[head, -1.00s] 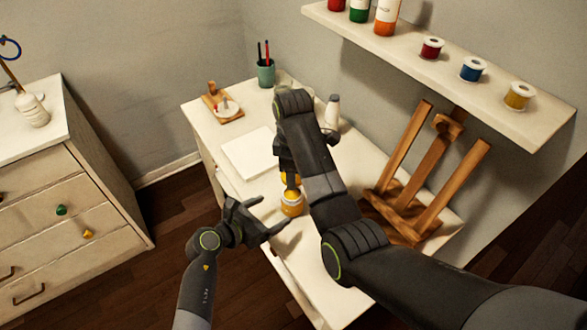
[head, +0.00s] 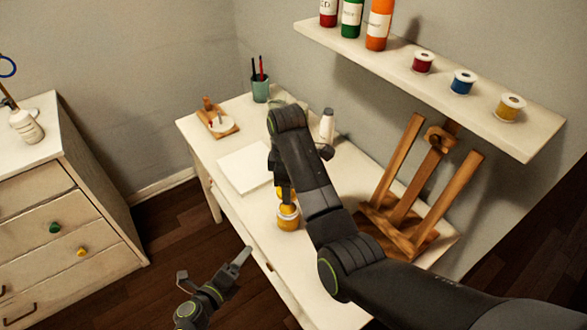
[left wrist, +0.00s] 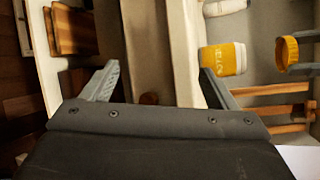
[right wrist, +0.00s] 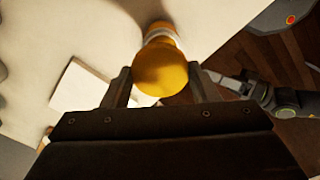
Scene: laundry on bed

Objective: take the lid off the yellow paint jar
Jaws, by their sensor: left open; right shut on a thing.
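The yellow paint jar (head: 288,217) stands upright on the white desk. It also shows in the left wrist view (left wrist: 222,58), with a white band and yellow label. My right gripper (right wrist: 160,88) is shut on the yellow lid (right wrist: 160,72). In the left wrist view the lid (left wrist: 288,52) is apart from the jar, with a clear gap. In the head view the lid (head: 286,194) is just above the jar, partly hidden by my right arm. My left gripper (head: 212,268) is open and empty, low in front of the desk, away from the jar.
The desk (head: 265,232) also holds a white sheet (head: 246,167), a pencil cup (head: 260,88), a white bottle (head: 327,125) and a wooden easel (head: 425,185). A shelf (head: 440,85) with paints and spools hangs at right. A drawer cabinet (head: 60,200) stands at left.

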